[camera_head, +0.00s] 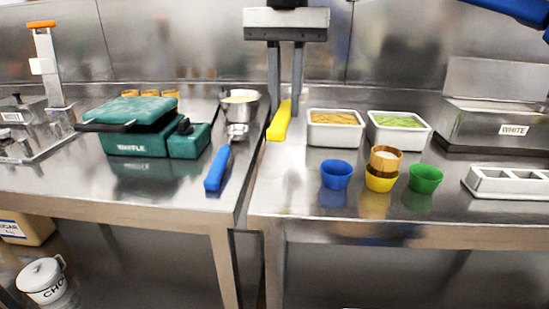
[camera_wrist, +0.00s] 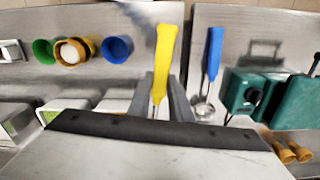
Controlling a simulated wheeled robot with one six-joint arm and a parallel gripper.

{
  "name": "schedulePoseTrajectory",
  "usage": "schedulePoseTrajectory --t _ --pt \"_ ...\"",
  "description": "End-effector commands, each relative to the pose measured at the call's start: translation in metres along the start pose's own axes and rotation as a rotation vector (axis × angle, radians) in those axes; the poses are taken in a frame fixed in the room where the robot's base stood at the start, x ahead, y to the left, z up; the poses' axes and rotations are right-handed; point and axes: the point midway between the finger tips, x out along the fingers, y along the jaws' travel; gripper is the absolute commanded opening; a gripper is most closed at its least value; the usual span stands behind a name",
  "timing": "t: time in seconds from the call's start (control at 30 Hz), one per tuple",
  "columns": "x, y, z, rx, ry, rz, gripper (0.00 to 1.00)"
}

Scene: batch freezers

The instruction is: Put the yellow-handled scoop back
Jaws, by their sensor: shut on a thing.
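The yellow-handled scoop (camera_head: 280,120) is between the fingers of my gripper (camera_head: 284,104), near the seam between the two steel counters. In the wrist view its yellow handle (camera_wrist: 163,58) points away from the gripper (camera_wrist: 160,95), with a thin metal part at its near end. My gripper is shut on it. The scoop's bowl is hidden in both views. I cannot tell whether the scoop touches the counter.
A blue-handled scoop (camera_head: 218,167) lies just left, with a metal pot (camera_head: 240,105) behind it. A green waffle maker (camera_head: 137,140) stands further left. White tubs (camera_head: 335,142) and blue (camera_head: 336,183), yellow (camera_head: 379,184) and green cups (camera_head: 425,180) are on the right. The right counter's front edge is clear.

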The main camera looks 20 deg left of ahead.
Motion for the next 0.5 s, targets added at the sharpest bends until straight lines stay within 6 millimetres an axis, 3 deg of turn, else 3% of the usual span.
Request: schedulePoseTrajectory --t 0.27,0.5 --pt "0.008 0.004 0.003 -0.136 0.010 -0.001 0.00" --pt "0.046 0.004 0.004 -0.141 0.008 0.001 0.00"
